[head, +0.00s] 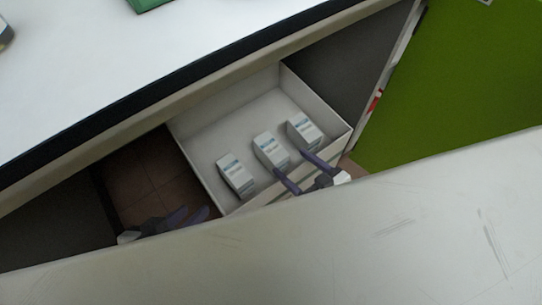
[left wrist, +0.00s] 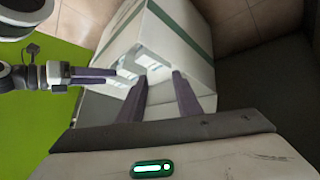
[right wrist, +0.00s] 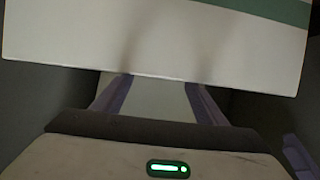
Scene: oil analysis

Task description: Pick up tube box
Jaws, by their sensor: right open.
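My left gripper (head: 196,211) is open and empty, left of the drawer's front corner. The left wrist view shows its parted fingers (left wrist: 159,75) and the boxes beyond.
The white drawer (head: 190,133) is pulled out from under a white worktop (head: 110,75) with a black edge. Its back part is empty. A green floor area (head: 460,90) lies to the right. Brown tiles (head: 135,180) show left of the drawer.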

